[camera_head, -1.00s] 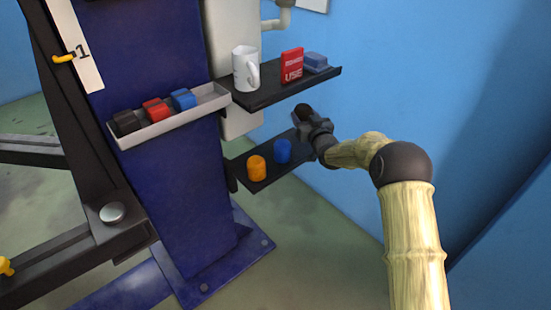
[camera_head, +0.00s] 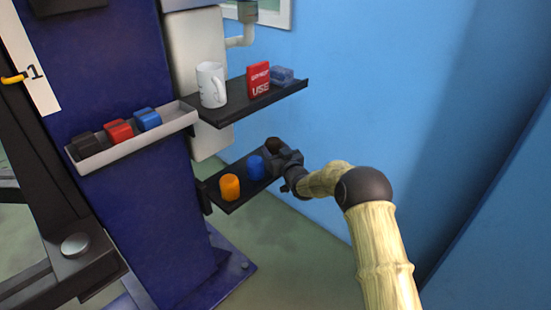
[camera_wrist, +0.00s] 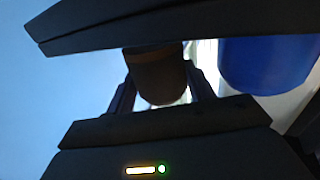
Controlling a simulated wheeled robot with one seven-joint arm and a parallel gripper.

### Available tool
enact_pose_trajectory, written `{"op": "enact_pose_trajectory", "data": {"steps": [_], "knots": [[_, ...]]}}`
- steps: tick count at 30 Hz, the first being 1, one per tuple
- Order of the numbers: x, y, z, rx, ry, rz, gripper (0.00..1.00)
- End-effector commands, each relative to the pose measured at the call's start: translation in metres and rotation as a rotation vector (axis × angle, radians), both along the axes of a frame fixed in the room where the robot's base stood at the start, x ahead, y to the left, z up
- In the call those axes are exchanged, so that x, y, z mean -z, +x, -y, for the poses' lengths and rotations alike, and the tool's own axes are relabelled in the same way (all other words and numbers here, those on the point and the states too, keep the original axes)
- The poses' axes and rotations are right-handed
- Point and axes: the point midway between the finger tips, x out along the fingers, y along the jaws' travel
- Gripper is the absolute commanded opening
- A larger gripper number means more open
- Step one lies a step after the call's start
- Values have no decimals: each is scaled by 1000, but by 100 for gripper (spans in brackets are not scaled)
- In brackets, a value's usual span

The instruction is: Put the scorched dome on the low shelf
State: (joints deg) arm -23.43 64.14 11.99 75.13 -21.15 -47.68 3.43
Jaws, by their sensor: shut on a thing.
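The scorched dome (camera_wrist: 158,75) is a dark brown, rounded piece held between the fingers in the wrist view. In the head view the dome (camera_head: 273,144) shows as a small dark shape at the tip of my gripper (camera_head: 279,154). My gripper is shut on it at the far right end of the low shelf (camera_head: 232,203), under the upper shelf. I cannot tell whether the dome touches the shelf. The low shelf is a thin black board.
A blue cylinder (camera_head: 256,167) stands on the low shelf close beside my gripper, and an orange cylinder (camera_head: 229,187) stands nearer its front. The upper black shelf (camera_head: 235,112) holds a white mug (camera_head: 211,85), a red box (camera_head: 258,79) and a blue-grey block (camera_head: 282,75).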

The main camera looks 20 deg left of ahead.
Motion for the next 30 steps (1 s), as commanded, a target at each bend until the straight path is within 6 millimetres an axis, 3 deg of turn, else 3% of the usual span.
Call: {"op": "enact_pose_trajectory", "data": {"steps": [1,4,17,18,19,30], "knots": [[15,0,0,0,-1,-1,30],[26,0,0,0,0,0,30],[31,0,0,0,1,1,30],[30,0,0,0,1,1,59],[30,0,0,0,0,0,62],[25,0,0,0,1,1,62]]}}
